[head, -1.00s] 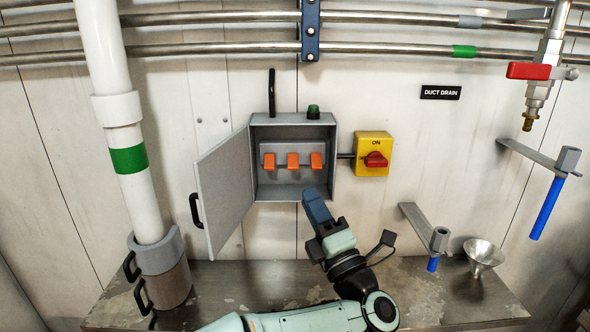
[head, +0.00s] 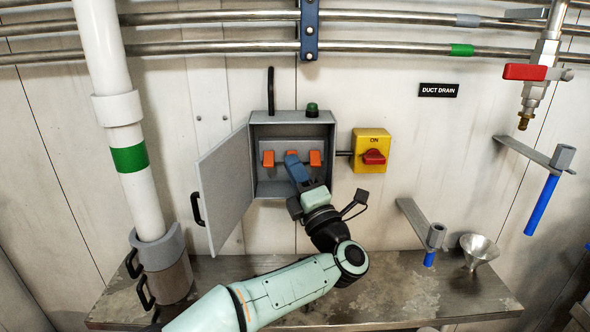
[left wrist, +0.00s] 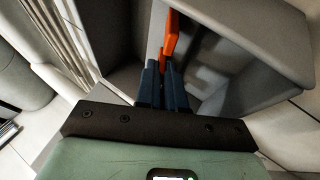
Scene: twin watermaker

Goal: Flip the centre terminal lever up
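A grey terminal box (head: 292,116) hangs open on the wall. Inside is a grey block with three orange levers: left (head: 268,158), centre (head: 290,153) and right (head: 315,158). The left and right levers hang down. The centre lever is mostly hidden behind my left gripper (head: 291,160), which reaches into the box from below right. Its blue fingers look closed together. In the left wrist view, the fingertips (left wrist: 163,66) are right at an orange lever (left wrist: 171,36); I cannot tell whether they touch it. My right gripper is out of view.
The box door (head: 226,188) stands open to the left. A yellow switch with a red knob (head: 373,157) is right of the box. A white pipe (head: 120,110) stands at the left. A metal funnel (head: 478,248) is on the bench (head: 410,290) at the right.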

